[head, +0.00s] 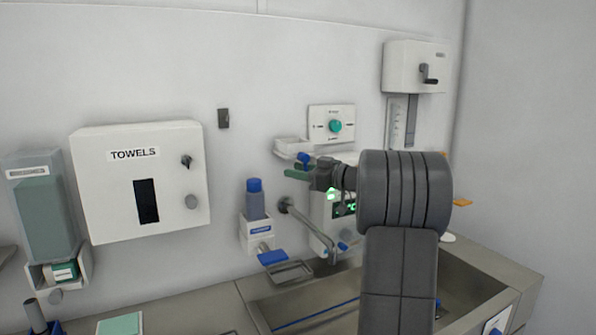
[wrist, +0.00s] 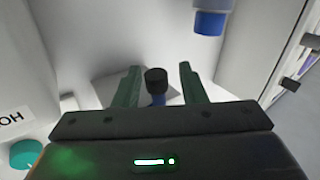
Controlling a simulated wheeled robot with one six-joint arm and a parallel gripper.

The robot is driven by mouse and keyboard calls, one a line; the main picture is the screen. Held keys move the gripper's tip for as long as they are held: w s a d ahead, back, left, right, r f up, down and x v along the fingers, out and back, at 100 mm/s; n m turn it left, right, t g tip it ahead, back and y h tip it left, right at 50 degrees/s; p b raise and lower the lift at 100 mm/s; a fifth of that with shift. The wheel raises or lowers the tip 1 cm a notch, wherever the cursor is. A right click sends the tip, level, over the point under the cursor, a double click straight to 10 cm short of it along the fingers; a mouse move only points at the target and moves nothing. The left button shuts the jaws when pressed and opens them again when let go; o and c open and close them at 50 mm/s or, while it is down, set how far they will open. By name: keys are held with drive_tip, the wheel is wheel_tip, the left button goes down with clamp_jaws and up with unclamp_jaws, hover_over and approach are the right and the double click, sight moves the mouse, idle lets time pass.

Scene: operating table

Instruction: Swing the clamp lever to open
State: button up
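My gripper (head: 296,172) reaches left along the wall in the head view, with its green fingers near a small white wall bracket. In the wrist view my gripper (wrist: 159,72) has its two green fingers wide apart. A short post with a black cap (wrist: 156,76) and a blue stem stands between them, with a gap on each side. A blue piece (head: 304,158) shows at the fingers in the head view. I cannot tell for sure which part is the clamp lever. My wrist and arm hide part of the unit behind.
A panel with a teal knob (head: 335,126) is above my gripper. A blue-ended cylinder (wrist: 210,20) hangs at the top of the wrist view. A bottle (head: 255,203), a tap (head: 310,228) and a sink (head: 330,305) are below. A towel box (head: 170,225) is to the left.

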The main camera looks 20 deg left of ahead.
clamp_jaws()
drive_tip(key=shift+n+p, duration=0.3)
drive_tip(key=shift+p, duration=0.25)
idle(0.3)
drive_tip(key=n+h+p, duration=0.1)
drive_tip(key=n+p, duration=0.1)
drive_tip(key=p, duration=0.1)
drive_tip(key=w+d+n+h+p, duration=0.1)
drive_tip(key=h+p, duration=0.1)
drive_tip(key=p, duration=0.2)
drive_tip(key=shift+w+d+r+n, duration=0.1)
drive_tip(key=shift+w+r+n, duration=0.1)
drive_tip(key=shift+n, duration=0.2)
unclamp_jaws()
